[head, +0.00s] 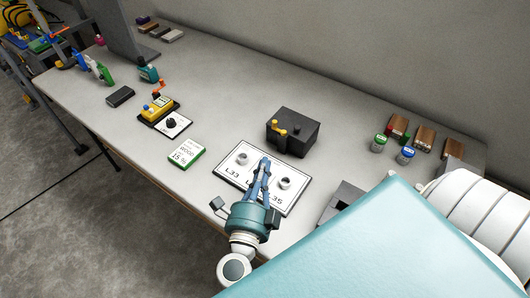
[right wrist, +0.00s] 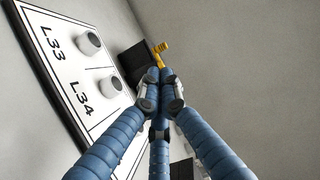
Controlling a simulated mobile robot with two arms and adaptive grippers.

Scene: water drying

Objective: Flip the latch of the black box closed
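The black box (head: 301,130) stands at the middle of the table. Its yellow latch (head: 281,129) is on the side facing left; the latch also shows in the right wrist view (right wrist: 160,53), with part of the dark box (right wrist: 135,62) behind it. My right gripper (head: 264,162) is in front of the box, above the white labelled board. In the right wrist view its blue fingers (right wrist: 163,76) come together just below the latch, with nothing seen between them. I cannot tell whether the tips touch the latch. My left gripper is not in view.
The white board (head: 226,170) with round knobs lies in front of the box. A green-edged card (head: 186,154) and a yellow device (head: 159,109) lie to the left. Jars (head: 379,143) and brown blocks (head: 424,136) stand to the right. The table is clear behind the box.

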